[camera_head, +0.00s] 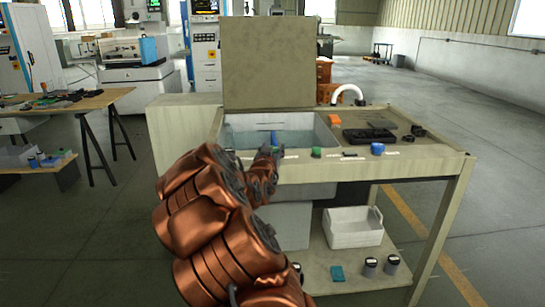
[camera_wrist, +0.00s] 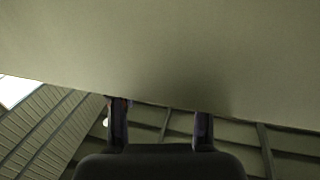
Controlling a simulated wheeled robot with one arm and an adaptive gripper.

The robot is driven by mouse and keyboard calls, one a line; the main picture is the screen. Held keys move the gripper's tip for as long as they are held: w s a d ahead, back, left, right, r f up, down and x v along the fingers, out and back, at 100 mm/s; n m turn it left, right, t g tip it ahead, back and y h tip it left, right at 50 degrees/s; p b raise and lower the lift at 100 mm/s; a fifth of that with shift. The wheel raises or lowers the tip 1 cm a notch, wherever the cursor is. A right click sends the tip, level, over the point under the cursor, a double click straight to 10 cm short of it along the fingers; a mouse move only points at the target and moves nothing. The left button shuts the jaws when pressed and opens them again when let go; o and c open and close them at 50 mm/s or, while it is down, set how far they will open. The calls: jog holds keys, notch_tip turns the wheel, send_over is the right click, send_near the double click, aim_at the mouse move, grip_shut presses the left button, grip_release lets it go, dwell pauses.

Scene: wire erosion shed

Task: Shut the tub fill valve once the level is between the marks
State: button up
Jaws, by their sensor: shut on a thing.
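The tub (camera_head: 325,133) is a grey basin sunk in the left of the bench, with bluish water in it. A small blue upright strip (camera_head: 273,138) shows in the tub; I cannot make out level marks. My gripper (camera_head: 272,152) is at the bench's front edge, before the tub, with a small green part at its fingertips. It is shut on what appears to be a knob there, mostly hidden by my arm. In the wrist view my two fingers (camera_wrist: 161,128) stand apart below a broad beige surface (camera_wrist: 150,50); the held thing cannot be made out there.
Right along the front edge are a green knob (camera_head: 316,152), a black piece (camera_head: 349,155) and a blue knob (camera_head: 377,149), with small labels. A raised panel (camera_head: 268,62) stands behind; a white bin (camera_head: 353,228) sits below.

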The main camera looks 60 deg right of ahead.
jog(key=shift+r+n+t+y+p, duration=0.1)
jog(key=shift+n+t+y+p, duration=0.55)
jog(key=shift+t, duration=0.65)
jog(key=shift+s+n+t+y+p, duration=0.1)
jog(key=shift+n+t+y+p, duration=0.15)
jog(key=shift+n+t+p, duration=0.25)
jog(key=shift+n+t+y+p, duration=0.6)
jog(key=shift+n+p, duration=0.05)
jog(key=shift+p, duration=0.1)
jog(key=o, duration=1.2)
jog(key=shift+a, duration=0.1)
jog(key=shift+v, duration=3.6)
